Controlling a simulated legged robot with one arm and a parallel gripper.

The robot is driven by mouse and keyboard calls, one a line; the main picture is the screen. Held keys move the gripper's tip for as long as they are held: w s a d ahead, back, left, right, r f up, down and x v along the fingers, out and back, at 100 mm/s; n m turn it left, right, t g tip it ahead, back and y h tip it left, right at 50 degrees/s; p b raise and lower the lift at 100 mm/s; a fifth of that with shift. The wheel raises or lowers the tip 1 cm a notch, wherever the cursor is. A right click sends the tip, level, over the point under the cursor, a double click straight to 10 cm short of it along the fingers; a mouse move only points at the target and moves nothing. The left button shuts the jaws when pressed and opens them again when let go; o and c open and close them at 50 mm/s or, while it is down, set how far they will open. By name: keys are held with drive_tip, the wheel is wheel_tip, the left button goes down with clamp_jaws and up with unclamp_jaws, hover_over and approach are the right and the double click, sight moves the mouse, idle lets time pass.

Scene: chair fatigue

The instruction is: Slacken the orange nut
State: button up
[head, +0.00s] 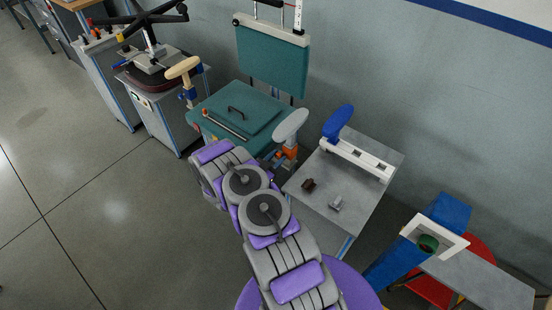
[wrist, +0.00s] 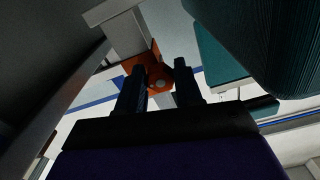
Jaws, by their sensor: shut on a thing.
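The orange nut (wrist: 160,78) shows in the wrist view between the two dark fingers of my gripper (wrist: 159,76), with a pale round spot near its middle. The fingers are closed on its sides. An orange bracket (wrist: 147,57) sits just behind it, under a grey post. In the head view the orange bracket (head: 290,152) is below a light grey armrest (head: 290,125), beside the teal chair seat (head: 240,112). My arm reaches up to it and hides the nut and most of my gripper there.
A grey table (head: 346,207) with a blue armrest (head: 338,123) on a white rail and small metal parts stands right of my arm. A teal backrest (head: 272,60) rises behind the seat. A blue post stands at lower right. The floor at left is clear.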

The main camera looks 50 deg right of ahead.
drive_tip(key=n+p, duration=0.1)
drive_tip(key=n, duration=0.3)
drive_tip(key=shift+p, duration=0.35)
drive_tip(key=n, duration=0.3)
drive_tip(key=shift+n, duration=0.3)
drive_tip(key=n, duration=0.4)
drive_tip(key=shift+w, duration=0.1)
drive_tip(key=n, duration=0.5)
drive_tip(key=shift+a, duration=0.1)
drive_tip(key=n, duration=1.3)
drive_tip(key=shift+p, duration=0.3)
drive_tip(key=shift+n, duration=0.3)
